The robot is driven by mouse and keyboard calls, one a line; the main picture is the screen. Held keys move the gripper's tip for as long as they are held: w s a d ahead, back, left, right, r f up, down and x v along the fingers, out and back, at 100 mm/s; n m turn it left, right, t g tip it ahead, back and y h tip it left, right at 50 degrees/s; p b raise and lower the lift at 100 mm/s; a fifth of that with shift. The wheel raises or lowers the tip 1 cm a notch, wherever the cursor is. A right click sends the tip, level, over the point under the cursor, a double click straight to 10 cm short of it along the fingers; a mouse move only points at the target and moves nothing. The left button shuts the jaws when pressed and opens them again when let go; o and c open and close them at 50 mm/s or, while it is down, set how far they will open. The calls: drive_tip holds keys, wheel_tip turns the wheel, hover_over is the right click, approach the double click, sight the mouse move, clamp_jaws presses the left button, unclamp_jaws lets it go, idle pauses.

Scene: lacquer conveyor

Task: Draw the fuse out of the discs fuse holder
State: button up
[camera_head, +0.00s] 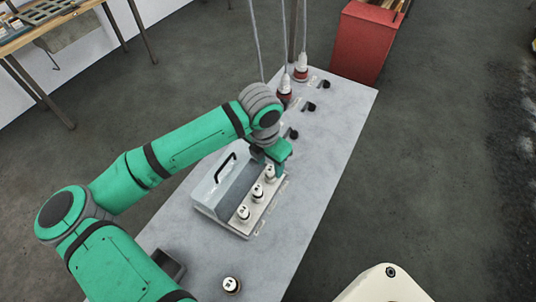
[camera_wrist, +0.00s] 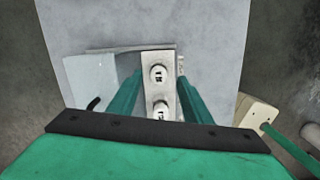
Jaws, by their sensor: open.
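A pale fuse panel (camera_head: 250,225) stands on the grey table, with several white-capped fuses in a row. The near fuse (camera_head: 243,213), middle fuse (camera_head: 257,191) and far fuse (camera_head: 270,171) show in the head view. Dark marks on them are too small to tell which holder bears discs. My gripper (camera_head: 279,160) is at the panel's far end, pointing down. In the wrist view my gripper (camera_wrist: 160,76) is open, its green fingers either side of the panel strip. One white fuse (camera_wrist: 158,73) shows between the fingertips, another (camera_wrist: 160,108) nearer the wrist. I cannot tell whether the fingers touch anything.
A cover with a black handle (camera_head: 225,167) stands left of the fuse row. A loose fuse-like piece (camera_head: 231,284) and a dark open box (camera_head: 168,264) are near the front. Red-and-white plugs (camera_head: 301,68) on hanging cables and a red cabinet (camera_head: 364,42) are at the back.

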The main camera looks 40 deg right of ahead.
drive_tip(key=shift+w+d+f, duration=0.15)
drive_tip(key=shift+f, duration=0.95)
drive_tip(key=shift+c, duration=0.3)
clamp_jaws()
